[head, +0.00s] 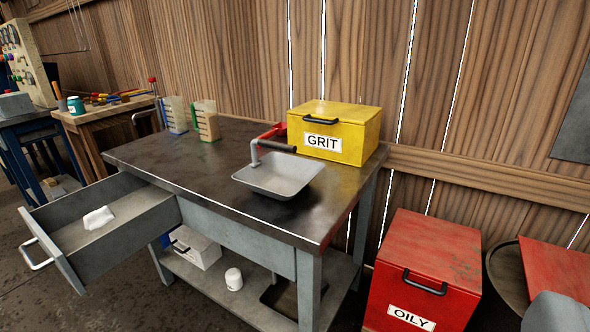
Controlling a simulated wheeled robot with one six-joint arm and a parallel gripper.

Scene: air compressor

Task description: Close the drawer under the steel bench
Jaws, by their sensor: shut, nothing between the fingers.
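The grey drawer (128,240) under the steel bench (165,161) is open, pulled far out to the left of the bench. Its pale bar handle (35,254) is on the front panel at the far left. A small white crumpled thing (98,218) lies inside on the drawer floor. The rear end of the drawer is hidden under the bench top. My gripper is not seen in the head view.
On the bench stand a yellow GRIT box (357,122), a metal pan (278,178) and two measuring jugs (205,120). The lower shelf holds a grey box (193,247) and a white jar (233,279). A red OILY bin (432,255) stands right. Floor shows beside the drawer.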

